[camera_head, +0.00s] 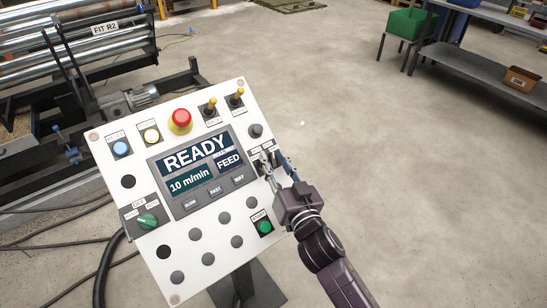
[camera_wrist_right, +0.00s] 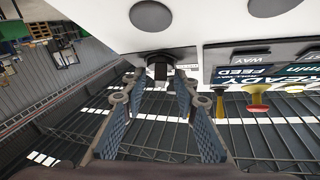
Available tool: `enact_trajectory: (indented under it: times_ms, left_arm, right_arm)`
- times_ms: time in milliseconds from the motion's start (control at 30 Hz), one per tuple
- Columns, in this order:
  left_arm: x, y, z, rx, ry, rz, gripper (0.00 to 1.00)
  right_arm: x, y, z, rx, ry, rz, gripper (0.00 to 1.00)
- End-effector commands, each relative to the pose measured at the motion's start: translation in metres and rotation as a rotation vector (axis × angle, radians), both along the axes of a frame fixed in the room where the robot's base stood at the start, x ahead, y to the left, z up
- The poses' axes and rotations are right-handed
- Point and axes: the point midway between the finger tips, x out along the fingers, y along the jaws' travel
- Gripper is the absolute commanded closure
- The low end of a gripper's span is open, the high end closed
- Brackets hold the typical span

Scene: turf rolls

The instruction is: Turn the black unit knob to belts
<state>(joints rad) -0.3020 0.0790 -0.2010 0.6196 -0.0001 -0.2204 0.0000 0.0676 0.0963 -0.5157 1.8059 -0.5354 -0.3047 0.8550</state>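The white control panel (camera_head: 175,225) stands tilted in the head view, its screen (camera_head: 195,170) reading READY, 10 m/min and FEED. My right gripper (camera_head: 266,163) is at the panel's right edge, beside the FEED field, and covers the knob and most of its label there. In the right wrist view, a black knob (camera_wrist_right: 160,66) sits between the fingertips of my right gripper (camera_wrist_right: 161,78). The fingers stand apart on either side of it, and I cannot tell whether they touch it. My left gripper is out of view.
A round black part (camera_head: 255,131) sits just above my gripper. A green START button (camera_head: 265,227) is below it. A red mushroom button (camera_head: 180,121), two yellow toggles and a green selector (camera_head: 147,221) are also on the panel. Open floor lies to the right.

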Motion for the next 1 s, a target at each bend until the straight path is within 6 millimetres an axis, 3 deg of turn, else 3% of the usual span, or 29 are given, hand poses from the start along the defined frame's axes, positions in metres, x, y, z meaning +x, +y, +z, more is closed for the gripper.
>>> enact_trajectory:
  times_ms: [367, 600, 1000]
  left_arm:
    - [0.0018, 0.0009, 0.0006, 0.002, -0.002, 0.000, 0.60]
    - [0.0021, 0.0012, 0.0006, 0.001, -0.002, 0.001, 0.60]
    - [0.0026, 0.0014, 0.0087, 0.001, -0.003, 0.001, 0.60]
  right_arm:
    - [0.0071, 0.0029, -0.0001, 0.000, 0.001, 0.000, 0.72]
    - [0.0070, 0.0027, -0.0002, 0.000, 0.001, 0.000, 0.99]
    - [0.0075, 0.0016, 0.0010, -0.038, -0.023, 0.048, 1.00]
